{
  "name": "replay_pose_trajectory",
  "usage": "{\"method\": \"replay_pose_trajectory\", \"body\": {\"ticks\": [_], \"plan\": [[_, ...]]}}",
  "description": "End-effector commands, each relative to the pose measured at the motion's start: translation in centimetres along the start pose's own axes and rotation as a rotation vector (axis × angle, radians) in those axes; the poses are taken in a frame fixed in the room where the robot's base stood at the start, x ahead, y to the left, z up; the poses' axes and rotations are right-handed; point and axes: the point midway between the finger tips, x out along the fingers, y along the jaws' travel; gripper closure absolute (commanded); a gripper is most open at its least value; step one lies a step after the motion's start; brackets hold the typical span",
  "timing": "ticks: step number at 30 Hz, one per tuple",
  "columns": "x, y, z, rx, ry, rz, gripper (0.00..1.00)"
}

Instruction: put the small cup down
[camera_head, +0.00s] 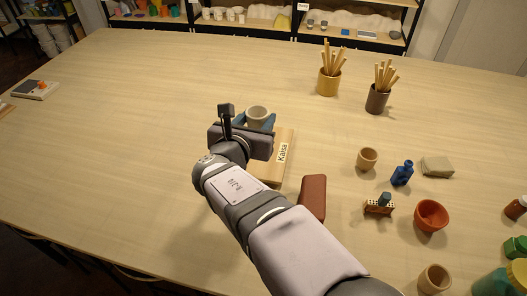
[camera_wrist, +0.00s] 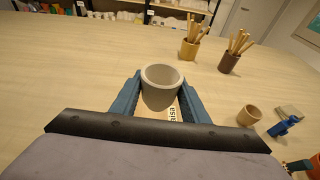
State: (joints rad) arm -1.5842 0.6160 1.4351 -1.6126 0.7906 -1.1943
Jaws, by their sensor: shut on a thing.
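A small pale grey-white cup (camera_head: 257,115) is upright between the blue fingers of my gripper (camera_head: 254,122). In the wrist view the cup (camera_wrist: 161,88) sits between both fingers of my gripper (camera_wrist: 161,92), which are shut on it. A wooden board (camera_head: 285,150) with a white label reading "Kaisa" lies below and beside the gripper in the head view. In the wrist view part of the label (camera_wrist: 172,114) shows just under the cup. I cannot tell whether the cup's base touches the board; the base is partly hidden.
A yellow pot (camera_head: 328,84) and a dark pot (camera_head: 377,100) of wooden sticks stand behind to the right. A tan cup (camera_head: 367,159), a blue bottle (camera_head: 402,173), an orange bowl (camera_head: 431,215) and a red-brown block (camera_head: 312,197) are at right. The table's left side is mostly clear.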

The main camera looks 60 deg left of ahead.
Motion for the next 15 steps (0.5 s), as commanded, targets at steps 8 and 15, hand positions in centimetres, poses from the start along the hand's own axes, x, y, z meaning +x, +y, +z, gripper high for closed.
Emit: {"method": "replay_pose_trajectory", "body": {"ticks": [8,15], "plan": [[0.7,0.0,-2.3,0.005,-0.004,-0.001,0.85],[1.1,0.0,-3.6,0.002,-0.002,-0.002,0.85]]}}
